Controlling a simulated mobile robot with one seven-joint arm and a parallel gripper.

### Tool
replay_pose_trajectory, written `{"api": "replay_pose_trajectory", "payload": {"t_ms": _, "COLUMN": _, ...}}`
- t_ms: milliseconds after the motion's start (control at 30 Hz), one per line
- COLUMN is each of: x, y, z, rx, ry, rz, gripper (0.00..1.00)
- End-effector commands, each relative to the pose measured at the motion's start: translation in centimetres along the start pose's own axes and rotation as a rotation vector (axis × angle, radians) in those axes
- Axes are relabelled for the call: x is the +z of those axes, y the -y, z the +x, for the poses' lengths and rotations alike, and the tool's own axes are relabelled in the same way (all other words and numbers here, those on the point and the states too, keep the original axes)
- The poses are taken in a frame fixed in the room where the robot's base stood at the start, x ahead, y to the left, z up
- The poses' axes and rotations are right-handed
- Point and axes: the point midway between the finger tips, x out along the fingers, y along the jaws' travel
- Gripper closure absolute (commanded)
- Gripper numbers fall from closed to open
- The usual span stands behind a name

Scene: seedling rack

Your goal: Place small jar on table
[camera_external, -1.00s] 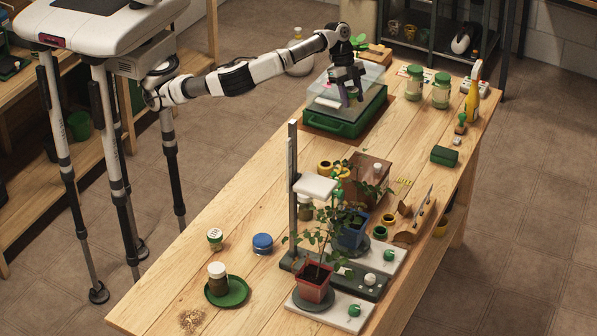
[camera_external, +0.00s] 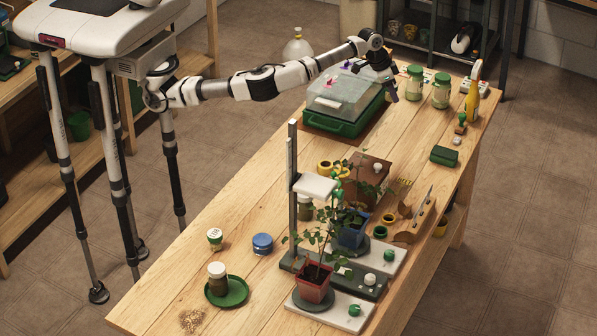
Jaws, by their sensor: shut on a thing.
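My gripper (camera_external: 389,90) is pointed down just right of the clear-lidded green box, over or close to the table's back part. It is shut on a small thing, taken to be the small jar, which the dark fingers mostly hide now. Its height above the wooden table (camera_external: 190,270) is hard to tell. A brown jar with a white lid (camera_external: 217,279) stands on a green saucer (camera_external: 240,293).
The green box (camera_external: 338,127) with its clear lid is left of my gripper. Two green-lidded jars (camera_external: 414,83) (camera_external: 441,91) stand close on the right, with a yellow bottle (camera_external: 472,100) beyond. Bare wood lies in front of my gripper.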

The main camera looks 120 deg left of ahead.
Motion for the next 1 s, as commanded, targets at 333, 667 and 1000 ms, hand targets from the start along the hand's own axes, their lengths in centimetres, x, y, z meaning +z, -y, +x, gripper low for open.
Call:
{"api": "replay_pose_trajectory", "payload": {"t_ms": 333, "x": 3.7, "y": -0.1, "z": 8.6, "rx": -0.001, "ry": 0.004, "rz": 0.001, "gripper": 0.84}}
{"api": "replay_pose_trajectory", "payload": {"t_ms": 667, "x": 5.3, "y": -0.1, "z": 12.5, "rx": 0.001, "ry": 0.001, "rz": 0.002, "gripper": 0.84}}
{"api": "replay_pose_trajectory", "payload": {"t_ms": 1000, "x": 6.8, "y": 0.0, "z": 16.2, "rx": 0.0, "ry": 0.001, "rz": 0.002, "gripper": 0.84}}
